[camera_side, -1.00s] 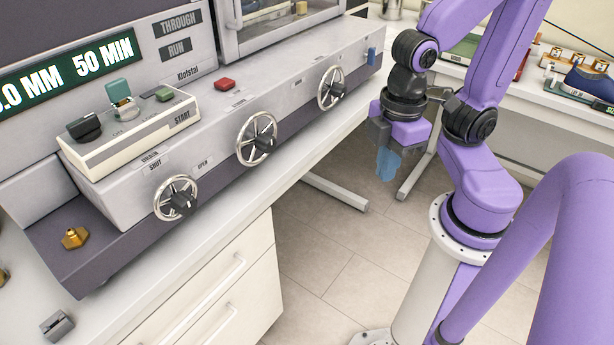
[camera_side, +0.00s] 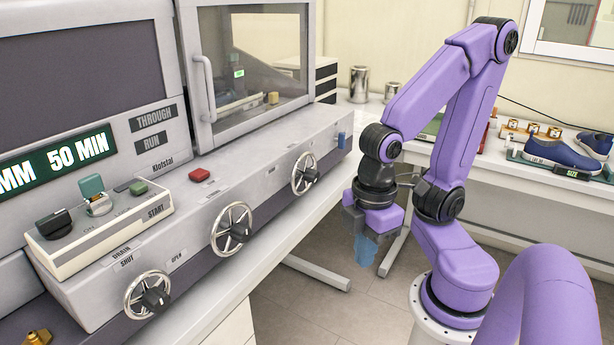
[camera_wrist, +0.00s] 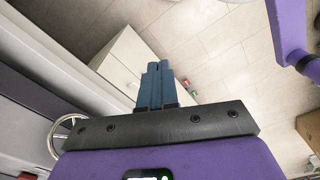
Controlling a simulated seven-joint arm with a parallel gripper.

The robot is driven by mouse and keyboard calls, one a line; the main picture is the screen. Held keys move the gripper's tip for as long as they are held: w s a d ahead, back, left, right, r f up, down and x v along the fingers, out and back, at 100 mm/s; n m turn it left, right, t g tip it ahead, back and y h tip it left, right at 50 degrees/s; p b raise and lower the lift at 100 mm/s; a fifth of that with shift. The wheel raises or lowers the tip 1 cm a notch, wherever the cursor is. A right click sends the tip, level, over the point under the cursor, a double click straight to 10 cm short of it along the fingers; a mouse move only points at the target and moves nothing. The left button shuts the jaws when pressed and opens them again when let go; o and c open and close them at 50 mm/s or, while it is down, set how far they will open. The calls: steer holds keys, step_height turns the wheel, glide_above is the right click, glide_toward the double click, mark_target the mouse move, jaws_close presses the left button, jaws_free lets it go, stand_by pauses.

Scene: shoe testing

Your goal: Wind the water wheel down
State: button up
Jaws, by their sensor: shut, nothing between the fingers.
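Three spoked handwheels with dark knobs sit along the grey machine's front: a left wheel (camera_side: 135,291) beside labels reading SHUT and OPEN, a middle wheel (camera_side: 231,217), and a right wheel (camera_side: 297,173). The small labels by the middle and right wheels are too small to read, so I cannot tell which is the water wheel. My gripper (camera_side: 366,250) hangs fingers down to the right of the right wheel, apart from the machine. Its blue fingers are shut and empty, also in the wrist view (camera_wrist: 158,66). One wheel (camera_wrist: 62,135) shows partly there at lower left.
A control box (camera_side: 105,232) with knobs and a red button (camera_side: 199,175) are on the machine's sloped top. A blue part (camera_side: 342,140) sits at its right end. A side bench holds blue shoes (camera_side: 562,153). Open floor lies below my gripper.

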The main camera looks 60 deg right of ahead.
steer(key=o, duration=1)
steer(key=shift+w+d+f, duration=0.1)
steer(key=shift+w, duration=0.05)
steer(key=shift+o, duration=0.7)
steer(key=w+d+f+m+g, duration=0.3)
steer(key=w+d+m+g, duration=0.1)
steer(key=m, duration=0.5)
steer(key=shift+d, duration=0.4)
steer(key=n+t, duration=2.2)
steer(key=n, duration=0.6)
glide_toward(317, 178)
steer(key=w, duration=1)
steer(key=shift+a+r, duration=0.1)
steer(key=shift+r, duration=0.05)
